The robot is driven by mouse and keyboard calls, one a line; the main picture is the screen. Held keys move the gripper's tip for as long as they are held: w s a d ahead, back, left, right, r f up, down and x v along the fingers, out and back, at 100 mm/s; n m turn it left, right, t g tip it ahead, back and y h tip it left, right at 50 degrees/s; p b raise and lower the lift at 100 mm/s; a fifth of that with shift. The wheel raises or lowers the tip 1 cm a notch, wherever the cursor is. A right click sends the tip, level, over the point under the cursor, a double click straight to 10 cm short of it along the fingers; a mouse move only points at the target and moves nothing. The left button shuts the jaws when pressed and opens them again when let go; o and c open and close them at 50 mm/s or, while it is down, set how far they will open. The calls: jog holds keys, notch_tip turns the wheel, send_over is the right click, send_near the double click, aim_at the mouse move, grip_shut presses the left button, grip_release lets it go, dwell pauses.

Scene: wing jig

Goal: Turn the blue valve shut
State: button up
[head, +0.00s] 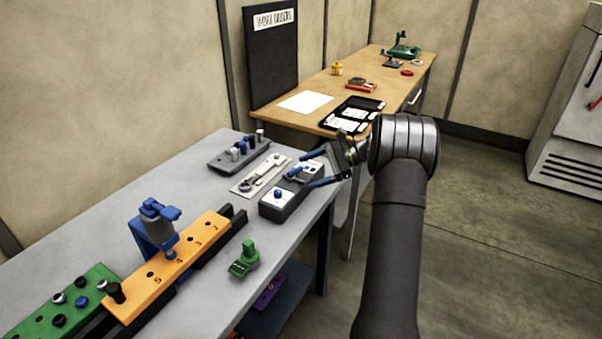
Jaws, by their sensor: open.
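A dark box (283,205) with pale top plates stands near the right edge of the grey table. A small round blue knob (278,194) sits on its near plate. Another small blue part (295,171) shows on its far plate, between my fingers. I cannot tell for sure which of these is the blue valve, or how far it is turned. My gripper (306,173) reaches in from the right over the far end of the box. Its two dark blue fingers are spread apart and hold nothing. Whether they touch the box is too small to tell.
On the grey table (205,165) are a blue clamp (157,222), an orange numbered bar (185,255), a green block (243,258), a green plate (60,310), a grey rack (238,150) and a pale plate with tools (262,174). A wooden desk (320,85) stands behind.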

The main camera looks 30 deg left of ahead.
jog(key=m+t+y, duration=0.1)
jog(key=m+y, duration=0.1)
jog(key=m+t+y, duration=0.4)
jog(key=m+t, duration=1)
send_near(297, 171)
jog(key=x, duration=0.8)
jog(key=shift+a+r, duration=0.1)
jog(key=shift+a, duration=0.1)
jog(key=shift+g, duration=0.3)
jog(key=c, duration=1)
